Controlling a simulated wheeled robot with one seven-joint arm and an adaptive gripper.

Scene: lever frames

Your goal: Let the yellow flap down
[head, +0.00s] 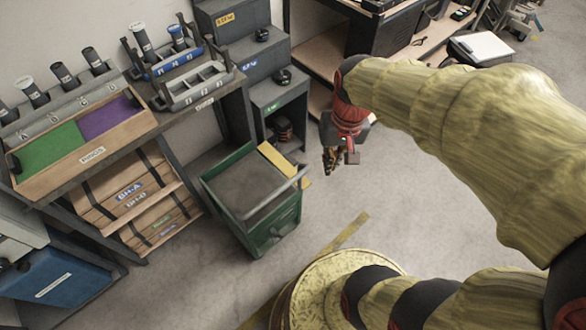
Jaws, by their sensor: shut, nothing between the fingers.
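A yellow flap (279,158) shows as a narrow yellow strip at the upper right edge of the green cart (270,238). I see it from above, and cannot tell its exact angle. A grey bar crosses its lower right end, with a little more yellow beyond. My gripper (330,168) is shut and empty. It hangs to the right of the flap, apart from it in the picture, with its fingers pointing down. Its fingertips are small and dark here.
A bench (70,182) with a green and purple tray stands at left, with wooden crates (122,190) below. Grey cabinets (275,102) stand behind the cart. Bare floor lies right of the cart. A yellow floor line (345,233) runs there.

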